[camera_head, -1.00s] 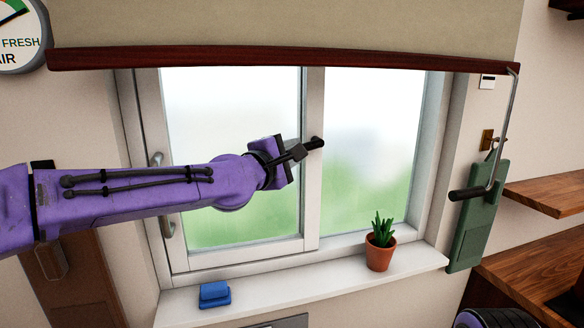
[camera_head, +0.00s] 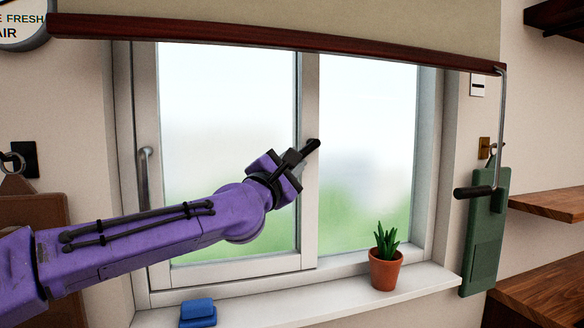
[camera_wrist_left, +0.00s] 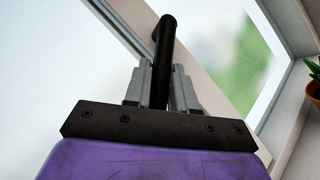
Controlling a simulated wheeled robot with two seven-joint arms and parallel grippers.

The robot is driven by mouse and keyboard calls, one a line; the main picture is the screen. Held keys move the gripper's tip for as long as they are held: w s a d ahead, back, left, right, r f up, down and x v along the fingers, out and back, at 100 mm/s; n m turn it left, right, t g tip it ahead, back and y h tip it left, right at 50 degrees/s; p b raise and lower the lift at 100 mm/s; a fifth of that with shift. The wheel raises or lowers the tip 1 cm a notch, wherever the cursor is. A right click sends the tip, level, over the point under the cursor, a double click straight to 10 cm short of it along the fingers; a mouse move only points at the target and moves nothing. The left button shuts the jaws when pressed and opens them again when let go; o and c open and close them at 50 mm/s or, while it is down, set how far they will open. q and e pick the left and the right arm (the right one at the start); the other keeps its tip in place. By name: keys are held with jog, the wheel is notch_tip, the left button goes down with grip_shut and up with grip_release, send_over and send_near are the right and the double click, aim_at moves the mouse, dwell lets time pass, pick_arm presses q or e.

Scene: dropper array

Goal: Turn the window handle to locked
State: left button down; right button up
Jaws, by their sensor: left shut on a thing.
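The black window handle (camera_head: 312,145) sits on the middle upright of the white window frame. It slants down and to the left from its pivot, into my left gripper (camera_head: 295,160). In the left wrist view the handle (camera_wrist_left: 164,50) runs between the two grey fingers, and my left gripper (camera_wrist_left: 161,88) is shut around its lower part. My right gripper is not in view.
A potted plant (camera_head: 386,264) and a blue sponge-like block (camera_head: 198,313) stand on the sill (camera_head: 330,293). A roller blind's dark red bar (camera_head: 270,44) hangs above. A crank (camera_head: 497,150) hangs at the right, by a green board (camera_head: 484,235). Wooden shelves (camera_head: 545,205) are further right.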

pick_arm(q)
jog(key=c, duration=1)
grip_release()
jog(key=shift+w, duration=0.1)
jog(key=shift+c, duration=0.2)
jog(key=b+v, duration=0.3)
jog(key=v, duration=0.7)
jog(key=shift+s+b, duration=0.25)
jog(key=shift+b, duration=0.1)
jog(key=shift+a+f, duration=0.1)
jog(key=shift+a, duration=0.05)
jog(key=shift+c, duration=0.3)
